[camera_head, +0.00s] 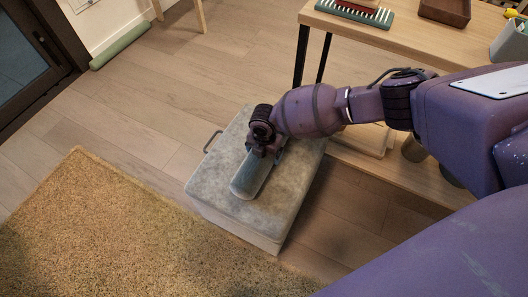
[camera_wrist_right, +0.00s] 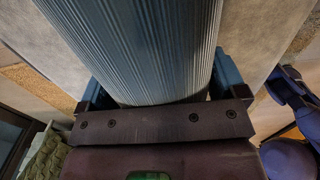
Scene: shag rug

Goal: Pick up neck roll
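The neck roll (camera_head: 250,176) is a grey-blue ribbed cylinder. It lies on the grey top of a padded storage box (camera_head: 292,180) in the head view. My right gripper (camera_head: 264,149) is over the upper end of the roll. In the right wrist view the roll (camera_wrist_right: 150,45) fills the space between the two blue fingers of my right gripper (camera_wrist_right: 162,88). The fingertips are hidden by the roll, so I cannot tell whether they press on it. My left gripper is out of view.
A shaggy tan rug (camera_head: 110,225) lies to the left of the box. A wooden table (camera_head: 400,38) with trays stands at the upper right. A green roll (camera_head: 120,46) lies along the wall at the upper left. Wood floor (camera_head: 150,120) is clear between them.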

